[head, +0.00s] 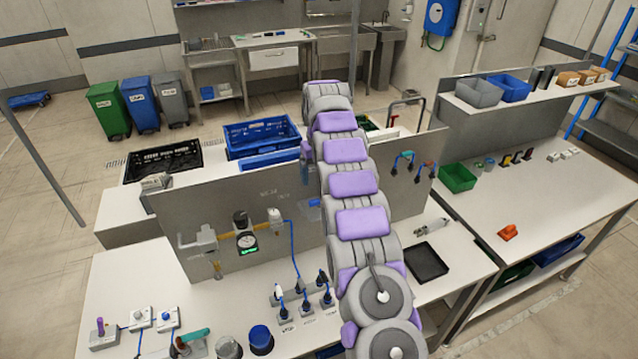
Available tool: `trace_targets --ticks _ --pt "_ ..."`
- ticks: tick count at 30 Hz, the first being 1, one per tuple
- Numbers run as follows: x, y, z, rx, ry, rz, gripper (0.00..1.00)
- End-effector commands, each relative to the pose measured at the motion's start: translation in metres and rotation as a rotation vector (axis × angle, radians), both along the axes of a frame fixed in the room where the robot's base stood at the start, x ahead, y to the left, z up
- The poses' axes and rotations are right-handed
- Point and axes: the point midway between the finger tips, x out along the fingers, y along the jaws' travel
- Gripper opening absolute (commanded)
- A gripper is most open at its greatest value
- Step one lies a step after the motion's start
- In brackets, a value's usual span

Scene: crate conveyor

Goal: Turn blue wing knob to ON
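I cannot single out the blue wing knob or its ON mark. Two small white boxes stand at the bench's front left, a left one (140,319) and a right one (168,320). Each has a small blue part on top, too small to tell its shape or setting. A larger round blue piece (260,339) stands at the front edge beside a grey round one (228,347). My grey and purple arm stretches up the middle of the picture, over the bench's upright panel. I cannot make out my gripper's fingers.
The upright grey panel (215,202) carries a gauge (246,241) and pipe fittings. Several blue-and-black plugs (308,307) stand in front of it. A black tray (427,262) lies to the right of my arm. Bare white bench top lies left of the plugs.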

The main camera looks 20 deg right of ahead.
Motion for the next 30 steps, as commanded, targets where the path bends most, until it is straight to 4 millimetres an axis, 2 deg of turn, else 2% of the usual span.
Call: trace_targets --ticks 18,24,30 --pt "0.001 0.001 0.072 0.000 -0.001 0.001 0.85" --pt "0.001 0.000 0.083 0.000 -0.001 0.001 0.85" --pt "0.001 0.000 0.085 0.000 -0.001 0.001 0.85"
